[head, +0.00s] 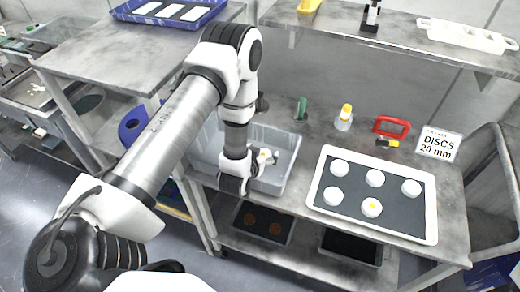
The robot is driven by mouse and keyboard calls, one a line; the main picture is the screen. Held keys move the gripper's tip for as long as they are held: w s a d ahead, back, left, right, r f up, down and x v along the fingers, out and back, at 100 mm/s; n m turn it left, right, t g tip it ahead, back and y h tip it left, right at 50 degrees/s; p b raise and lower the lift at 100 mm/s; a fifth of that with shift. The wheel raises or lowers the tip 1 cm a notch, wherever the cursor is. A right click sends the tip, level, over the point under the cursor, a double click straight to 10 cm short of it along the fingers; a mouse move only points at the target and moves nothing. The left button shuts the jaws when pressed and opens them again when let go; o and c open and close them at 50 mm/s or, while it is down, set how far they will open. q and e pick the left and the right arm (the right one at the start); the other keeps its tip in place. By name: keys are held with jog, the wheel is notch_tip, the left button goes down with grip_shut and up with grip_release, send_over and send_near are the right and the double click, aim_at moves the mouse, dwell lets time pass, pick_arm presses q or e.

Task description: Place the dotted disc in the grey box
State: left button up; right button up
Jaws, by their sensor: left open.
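The dotted disc (371,207) is white with a small yellow dot. It lies at the front of a white-rimmed tray (431,235) with a dark mat, among several plain white discs (375,178). The grey box (289,172) is an open bin on the bench, left of the tray. My left arm reaches across the box's left part and hides some of it. My left gripper (265,158) shows small over the box, open, well to the left of the dotted disc. Whether it touches the box is unclear. My right gripper is out of view.
A shelf (400,40) holding a white rack (466,36) runs above. A narrow bare bench strip separates box and tray.

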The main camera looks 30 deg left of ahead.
pick_arm(q)
jog(key=shift+r+p, duration=0.2)
jog(key=shift+p, duration=0.25)
jog(key=shift+s, duration=0.25)
jog(key=b+v, duration=0.2)
jog(key=v, duration=0.4)
jog(key=shift+s+d+r, duration=0.1)
jog(key=shift+s+r, duration=0.1)
jog(key=shift+s, duration=0.1)
jog(key=p+v, duration=0.1)
jog(key=v, duration=0.1)
jog(key=p+v, duration=0.1)
jog(key=v, duration=0.1)
jog(key=shift+s+r, duration=0.1)
jog(key=shift+r, duration=0.25)
